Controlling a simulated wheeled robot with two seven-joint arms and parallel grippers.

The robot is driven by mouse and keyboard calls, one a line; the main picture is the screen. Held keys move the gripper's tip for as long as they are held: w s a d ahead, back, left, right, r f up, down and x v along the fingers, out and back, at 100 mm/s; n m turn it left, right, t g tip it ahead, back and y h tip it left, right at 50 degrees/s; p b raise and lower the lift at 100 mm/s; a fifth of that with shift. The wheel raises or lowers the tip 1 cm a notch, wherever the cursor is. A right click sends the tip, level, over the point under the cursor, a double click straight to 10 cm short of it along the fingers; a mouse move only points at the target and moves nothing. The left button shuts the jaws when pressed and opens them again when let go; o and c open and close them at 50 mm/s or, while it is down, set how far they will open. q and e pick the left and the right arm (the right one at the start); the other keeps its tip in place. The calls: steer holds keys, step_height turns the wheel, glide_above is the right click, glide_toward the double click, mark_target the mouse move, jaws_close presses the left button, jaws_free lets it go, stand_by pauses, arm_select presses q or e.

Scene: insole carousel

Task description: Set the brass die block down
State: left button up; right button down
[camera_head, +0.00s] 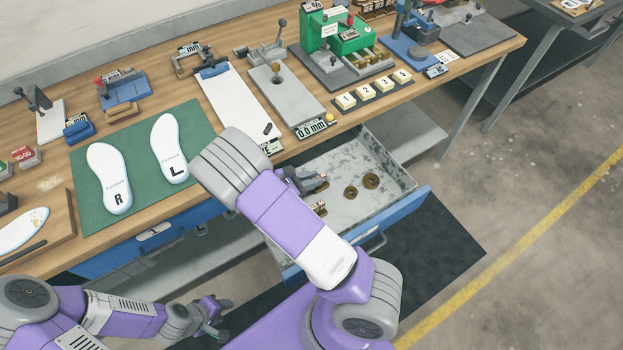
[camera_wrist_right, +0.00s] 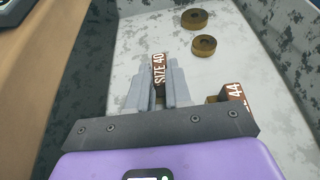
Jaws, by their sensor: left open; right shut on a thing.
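In the head view, my right gripper (camera_head: 312,180) is partly hidden behind my own arm. I cannot tell whether the block touches the drawer floor. My left gripper (camera_head: 214,309) is open and empty, low at the left, away from the drawer.
Two round brass pieces lie on the drawer floor, one nearer (camera_head: 350,192) and one farther (camera_head: 371,181). Bare floor surrounds them. The workbench (camera_head: 210,80) above carries a green mat (camera_head: 140,165) with two white insoles, a clipboard and several tools. The drawer walls enclose the gripper.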

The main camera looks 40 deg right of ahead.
steer(key=shift+f, duration=0.15)
steer(key=c, duration=1.1)
jaws_free()
steer(key=shift+o, duration=0.2)
steer(key=shift+r, duration=0.25)
steer(key=p+v, duration=0.3)
steer(key=v, duration=0.9)
